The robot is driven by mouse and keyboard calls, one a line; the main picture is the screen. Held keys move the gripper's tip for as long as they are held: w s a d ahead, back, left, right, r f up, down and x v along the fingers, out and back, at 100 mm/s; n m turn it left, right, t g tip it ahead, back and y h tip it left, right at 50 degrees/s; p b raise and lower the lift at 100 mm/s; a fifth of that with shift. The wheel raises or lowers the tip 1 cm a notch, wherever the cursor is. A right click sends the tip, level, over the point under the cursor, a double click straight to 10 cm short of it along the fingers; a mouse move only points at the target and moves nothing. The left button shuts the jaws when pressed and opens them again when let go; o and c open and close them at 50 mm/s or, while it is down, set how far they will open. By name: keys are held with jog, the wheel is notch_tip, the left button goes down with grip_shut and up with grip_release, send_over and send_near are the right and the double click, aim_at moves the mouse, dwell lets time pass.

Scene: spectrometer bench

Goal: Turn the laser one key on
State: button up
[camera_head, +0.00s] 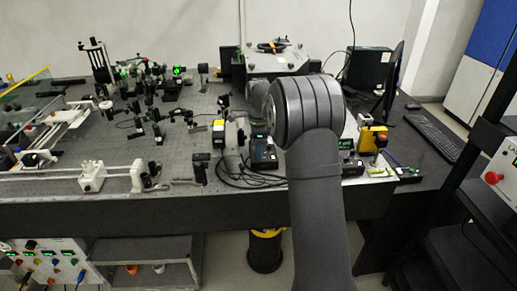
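My arm rises from the bottom centre of the head view and ends, as far as I can see, in a large dark round joint over the front of the bench. My gripper does not show; it is hidden behind that joint or out of view. I cannot make out which part is the laser one key. A pale control panel (52,262) at the lower left carries several small knobs, lit green displays and cables. Another pale box (497,172) with a red button (493,178) is cut off at the right edge. Any key on either is too small to tell.
The optical bench (60,210) holds several mounts, rails and cables. Small boxes with green displays (263,150) and a yellow device (372,138) stand near its front edge. A monitor (392,85) and keyboard (435,137) are at the right. A dark rack fills the right edge.

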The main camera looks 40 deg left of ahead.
notch_tip(320, 180, up, 17)
jog(key=shift+r, duration=0.2)
dwell(0.4)
jog(key=shift+f, duration=0.15)
dwell(0.4)
notch_tip(320, 180, down, 17)
jog(key=shift+f, duration=0.15)
dwell(0.4)
